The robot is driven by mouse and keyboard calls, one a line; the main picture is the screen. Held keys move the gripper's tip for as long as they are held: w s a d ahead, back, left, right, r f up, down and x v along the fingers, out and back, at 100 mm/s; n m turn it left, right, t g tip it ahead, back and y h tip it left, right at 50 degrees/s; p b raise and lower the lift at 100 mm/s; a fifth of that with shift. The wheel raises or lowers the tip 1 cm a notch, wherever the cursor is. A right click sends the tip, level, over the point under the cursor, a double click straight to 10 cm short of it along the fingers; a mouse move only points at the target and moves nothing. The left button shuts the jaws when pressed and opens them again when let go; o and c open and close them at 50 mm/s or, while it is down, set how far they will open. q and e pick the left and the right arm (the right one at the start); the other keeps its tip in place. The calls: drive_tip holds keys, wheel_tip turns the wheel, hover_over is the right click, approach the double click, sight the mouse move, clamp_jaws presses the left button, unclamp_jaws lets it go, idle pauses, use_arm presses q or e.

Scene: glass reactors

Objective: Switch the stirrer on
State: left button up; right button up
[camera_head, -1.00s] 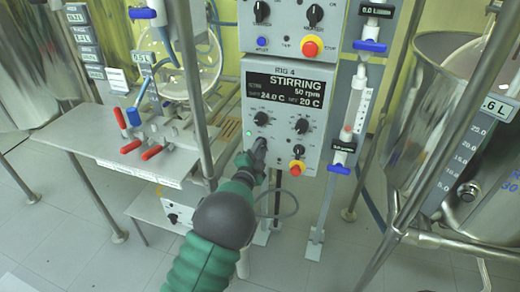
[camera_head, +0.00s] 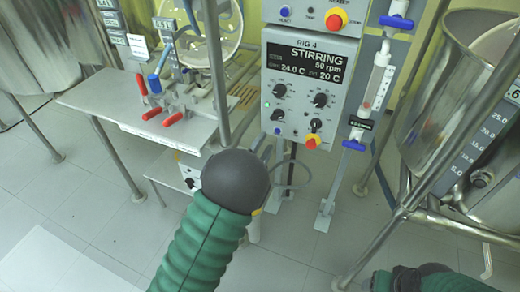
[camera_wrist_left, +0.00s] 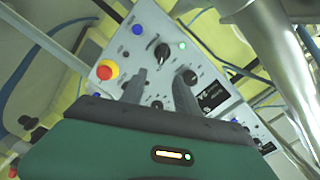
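The grey RIG 4 control box (camera_head: 300,92) shows "STIRRING" with an rpm line on its dark display. My left gripper is mostly hidden in the head view behind my black arm joint. In the left wrist view my left gripper (camera_wrist_left: 161,75) is open before the panel, its fingers apart. A black knob (camera_wrist_left: 162,52) shows just beyond the gap; contact cannot be told. My right arm (camera_head: 425,279) shows only at the bottom edge.
A bench (camera_head: 115,95) with red-handled clamps (camera_head: 152,113) stands at left. A steel post (camera_head: 217,75) rises left of the box. A flow tube with blue valves (camera_head: 353,145) stands at right, with a steel vessel (camera_head: 440,100) beyond. Floor is clear at lower left.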

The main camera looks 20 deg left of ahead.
use_arm(q)
drive_tip(key=s, duration=0.4)
drive_tip(key=shift+a+f, duration=0.1)
drive_tip(key=shift+a, duration=0.05)
